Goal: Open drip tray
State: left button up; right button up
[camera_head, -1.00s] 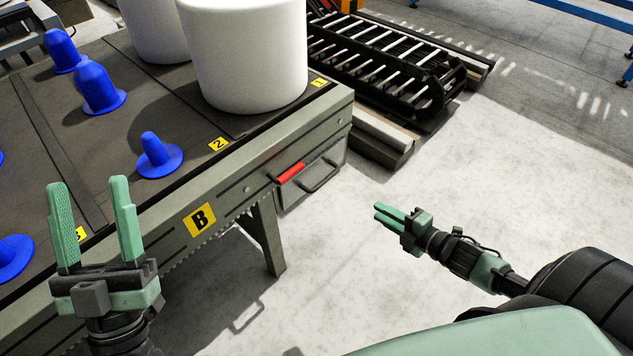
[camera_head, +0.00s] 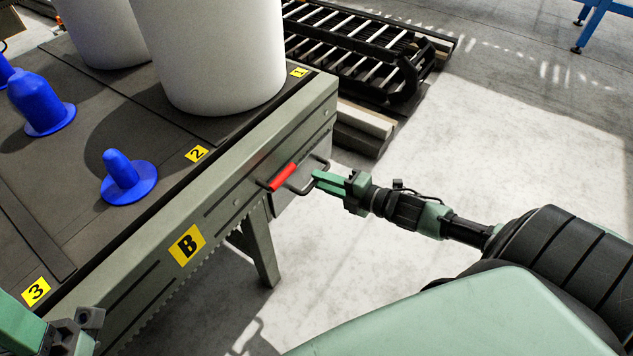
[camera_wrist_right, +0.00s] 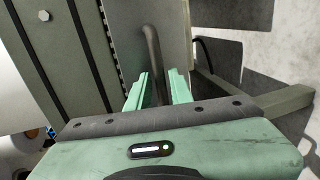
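The drip tray (camera_head: 305,198) is a grey box front under the table's side, and it looks closed. Its dark bar handle (camera_head: 303,187) sticks out, and the handle also shows in the right wrist view (camera_wrist_right: 151,48). My right gripper (camera_head: 316,180) is at the handle's right end. In the right wrist view my right gripper (camera_wrist_right: 157,82) has its fingers apart with the handle bar between them; gaps show beside the bar. My left gripper (camera_head: 22,325) is cut off at the lower left, with its fingertips out of frame.
A red handle (camera_head: 283,177) is just left of the tray handle. The table (camera_head: 150,275) carries white bobbins (camera_head: 220,60) and blue cones (camera_head: 125,180). The floor (camera_head: 440,150) to the right is clear.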

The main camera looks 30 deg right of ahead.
jog(key=shift+x, duration=1.05)
grip_shut()
dwell(0.7)
